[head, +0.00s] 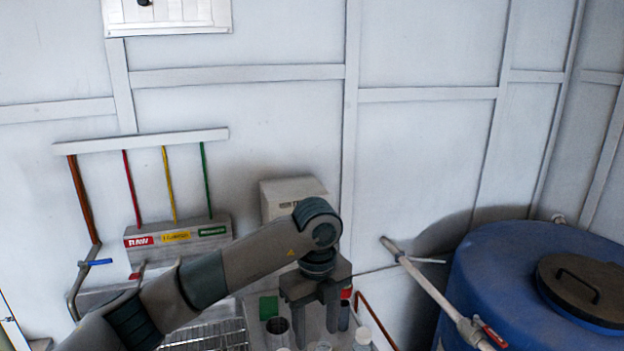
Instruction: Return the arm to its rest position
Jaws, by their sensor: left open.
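My left arm comes in from the lower left and reaches to the middle of the head view. Its gripper (315,318) points down over the bench, with its two fingers spread apart and nothing seen between them. A bottle with a red cap (345,296) is close on the right, partly behind the gripper. My right gripper is not in view.
A wire rack (208,337) lies left on the bench. A labelled manifold box (178,238) with coloured pipes is on the wall behind. A white-capped bottle (363,337) stands at the front edge. A blue tank (490,262) and a pipe (430,287) are on the right.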

